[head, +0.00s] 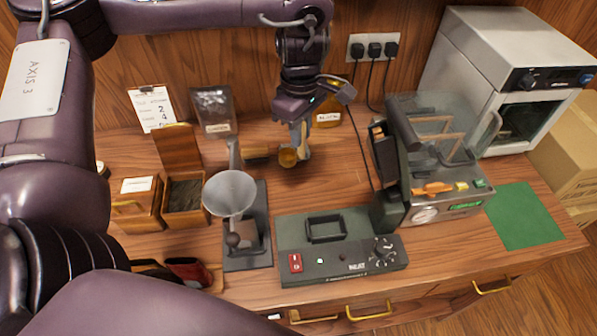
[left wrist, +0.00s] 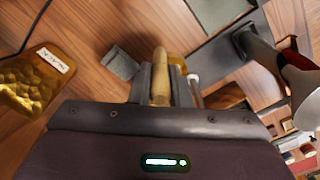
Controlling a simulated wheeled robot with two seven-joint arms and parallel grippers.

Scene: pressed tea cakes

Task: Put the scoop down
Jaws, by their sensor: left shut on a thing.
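My left gripper (head: 297,142) points down over the back middle of the wooden table. It is shut on the scoop, which has a brass cup (head: 288,157) and a wooden handle. In the left wrist view the handle (left wrist: 160,78) stands between the two fingers, and part of the cup shows behind them. I cannot tell whether the scoop touches the table. My right gripper is in neither view.
A short wooden cylinder (head: 255,153) lies just left of the scoop. A funnel on a stand (head: 231,193), a green scale-like unit (head: 340,255) and a press machine (head: 430,165) stand around. An amber labelled container (head: 327,112) is behind. Some bare table lies right of the scoop.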

